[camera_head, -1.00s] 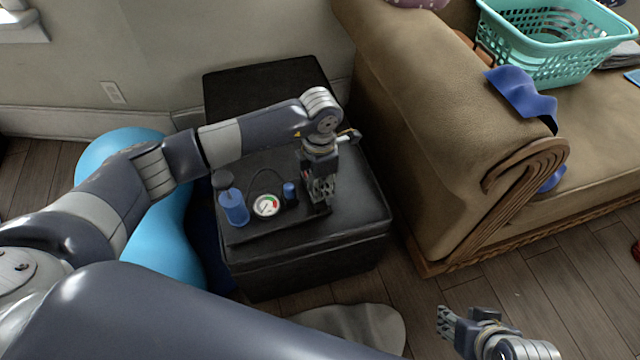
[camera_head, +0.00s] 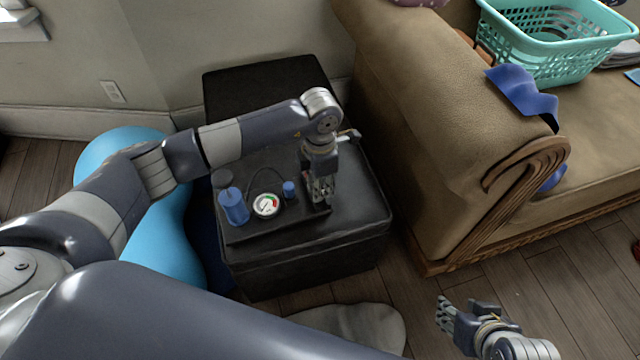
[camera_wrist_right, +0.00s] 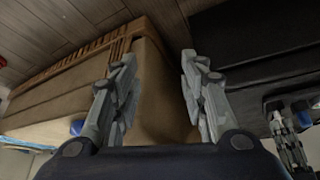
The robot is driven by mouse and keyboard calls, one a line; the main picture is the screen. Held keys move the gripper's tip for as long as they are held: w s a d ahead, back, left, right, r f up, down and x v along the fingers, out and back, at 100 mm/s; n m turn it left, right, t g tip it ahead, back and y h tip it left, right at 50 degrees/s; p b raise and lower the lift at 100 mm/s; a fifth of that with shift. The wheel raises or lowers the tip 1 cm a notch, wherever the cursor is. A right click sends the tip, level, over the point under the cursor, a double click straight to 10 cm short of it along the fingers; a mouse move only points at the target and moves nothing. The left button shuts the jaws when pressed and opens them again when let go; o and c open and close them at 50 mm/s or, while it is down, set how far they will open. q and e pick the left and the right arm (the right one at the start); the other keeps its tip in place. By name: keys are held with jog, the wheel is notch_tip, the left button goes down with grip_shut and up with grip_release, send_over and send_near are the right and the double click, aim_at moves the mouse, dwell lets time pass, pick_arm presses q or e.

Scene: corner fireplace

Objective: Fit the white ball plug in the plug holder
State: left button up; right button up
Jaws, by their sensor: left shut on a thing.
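My left gripper (camera_head: 322,202) points down at the right end of the black tray (camera_head: 285,229) on the black ottoman. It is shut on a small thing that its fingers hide. I cannot make out the white ball plug or the plug holder. The tray also bears a blue bottle-like cylinder (camera_head: 234,207), a round white gauge (camera_head: 266,205) and a small blue cylinder (camera_head: 289,189). My right gripper (camera_head: 443,312) is low over the floor, away from the tray. In the right wrist view its fingers (camera_wrist_right: 157,58) are apart with nothing between them.
The black ottoman (camera_head: 310,263) stands close to a tan sofa (camera_head: 420,130) on its right. A light blue rounded thing (camera_head: 160,235) is on its left. A teal basket (camera_head: 560,60) and a blue cloth (camera_head: 522,95) are on the sofa.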

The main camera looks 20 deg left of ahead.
pick_arm(q)
jog(key=shift+f+b, duration=0.3)
jog(key=shift+f, duration=0.1)
pick_arm(e)
jog(key=shift+w+a+r+t, duration=0.25)
jog(key=shift+w+t, duration=0.1)
jog(key=shift+w, duration=0.3)
jog(key=shift+w+a+r+t, duration=0.2)
jog(key=shift+w+t, duration=0.15)
jog(key=shift+w, duration=0.25)
pick_arm(q)
jog(key=shift+f+b, duration=0.3)
jog(key=shift+f, duration=0.05)
pick_arm(e)
jog(key=shift+w+a+r+t+y, duration=0.2)
jog(key=shift+w+r+t, duration=0.2)
jog(key=shift+w, duration=0.3)
jog(key=shift+w+a+r+t+y, duration=0.2)
jog(key=shift+w+r+t, duration=0.15)
jog(key=shift+w, duration=0.3)
dwell(0.6)
pick_arm(q)
jog(key=o, duration=0.9)
